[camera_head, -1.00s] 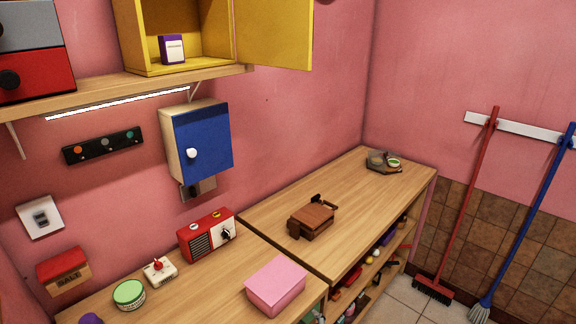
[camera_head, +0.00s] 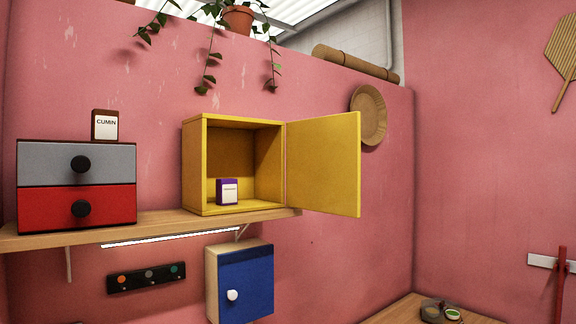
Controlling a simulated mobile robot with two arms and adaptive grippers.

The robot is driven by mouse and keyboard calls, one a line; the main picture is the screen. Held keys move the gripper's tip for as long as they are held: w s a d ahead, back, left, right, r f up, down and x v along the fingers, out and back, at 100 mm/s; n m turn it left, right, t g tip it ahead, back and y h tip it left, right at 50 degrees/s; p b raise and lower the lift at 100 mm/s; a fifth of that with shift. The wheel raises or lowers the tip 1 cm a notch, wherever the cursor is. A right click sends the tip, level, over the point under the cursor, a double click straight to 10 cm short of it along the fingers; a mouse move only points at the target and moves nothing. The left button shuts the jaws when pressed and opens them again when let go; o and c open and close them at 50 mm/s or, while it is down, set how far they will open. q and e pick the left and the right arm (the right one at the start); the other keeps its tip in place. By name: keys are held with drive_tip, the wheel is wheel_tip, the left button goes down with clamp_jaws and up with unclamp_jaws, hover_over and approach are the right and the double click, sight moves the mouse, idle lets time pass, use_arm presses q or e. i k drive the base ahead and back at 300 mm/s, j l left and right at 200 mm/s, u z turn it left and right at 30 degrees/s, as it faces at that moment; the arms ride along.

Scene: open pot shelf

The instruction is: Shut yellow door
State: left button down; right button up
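The yellow door (camera_head: 324,163) stands wide open, swung out to the right of the yellow cabinet (camera_head: 190,168). It is hinged on the cabinet's right side. The cabinet sits on a wooden wall shelf and its front is uncovered. A small purple box with a white label (camera_head: 227,192) stands inside on the cabinet floor, toward the left. Neither of my grippers is in view.
The wooden shelf (camera_head: 160,228) also bears a grey and red drawer unit (camera_head: 76,185) with a cumin box (camera_head: 105,125) on top. Space before the yellow door looks clear.

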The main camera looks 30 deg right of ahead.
sight(323, 154)
drive_tip(key=i+l+u, duration=0.15)
drive_tip(key=l+u, duration=0.25)
drive_tip(key=l, duration=0.35)
drive_tip(key=l+u, duration=0.4)
drive_tip(key=l, duration=0.3)
